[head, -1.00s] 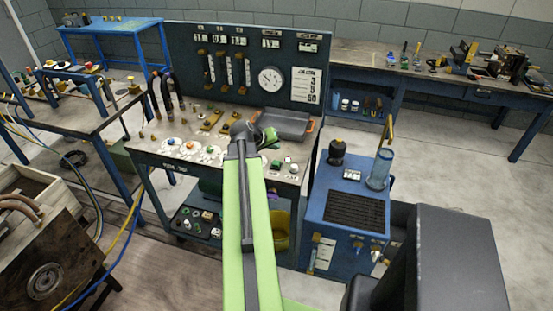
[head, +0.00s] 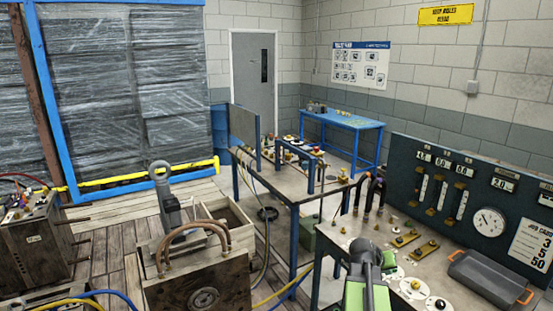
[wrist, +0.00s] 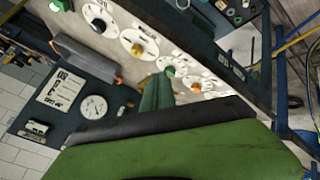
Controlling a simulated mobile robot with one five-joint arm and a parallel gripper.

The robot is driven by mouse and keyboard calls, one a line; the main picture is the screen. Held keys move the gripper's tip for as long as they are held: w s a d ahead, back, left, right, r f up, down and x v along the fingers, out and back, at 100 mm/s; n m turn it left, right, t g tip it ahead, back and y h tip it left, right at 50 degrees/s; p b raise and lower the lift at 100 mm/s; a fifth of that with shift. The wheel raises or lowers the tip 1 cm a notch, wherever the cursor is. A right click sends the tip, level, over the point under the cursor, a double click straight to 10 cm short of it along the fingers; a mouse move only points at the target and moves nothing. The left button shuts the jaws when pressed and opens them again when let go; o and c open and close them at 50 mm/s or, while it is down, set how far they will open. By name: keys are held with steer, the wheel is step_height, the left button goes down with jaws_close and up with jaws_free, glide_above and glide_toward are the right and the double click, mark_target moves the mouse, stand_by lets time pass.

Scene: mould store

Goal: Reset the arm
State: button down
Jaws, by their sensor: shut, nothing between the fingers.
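My gripper (head: 388,262) is partly hidden behind the dark wrist joint of my green arm, low in the head view, over the front of the test bench (head: 345,238). In the wrist view my gripper (wrist: 157,92) points out over the bench as a narrow dark green shape, with its fingers together and nothing seen held. White round plates with coloured knobs (wrist: 138,42) lie beyond it. How far it is above the bench top I cannot tell.
A grey tray with orange handles (head: 492,279) lies on the bench, before the upright panel with a dial gauge (head: 489,221). Black curved handles (head: 375,192) rise at the bench's left end. A wooden crate (head: 228,215) and a mould block (head: 200,285) stand left; cables trail between.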

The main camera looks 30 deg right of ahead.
steer(key=w+a+f+n+t+y, duration=0.15)
steer(key=w+a, duration=0.35)
steer(key=a, duration=0.6)
steer(key=w+a+f+n+y, duration=0.15)
steer(key=w+a, duration=0.35)
steer(key=a, duration=0.7)
steer(key=w+a+f+n+t+y, duration=0.15)
steer(key=w+a, duration=0.35)
steer(key=a, duration=0.6)
steer(key=s+a+f+n+g+y, duration=0.1)
steer(key=s+a+g+y, duration=0.1)
steer(key=a, duration=0.7)
steer(key=s+a+f+n+g+y, duration=0.1)
steer(key=s+a+n+g+y, duration=0.1)
steer(key=s+a, duration=0.3)
steer(key=a, duration=0.4)
steer(key=shift+s+a+f, duration=0.15)
steer(key=shift+a, duration=0.2)
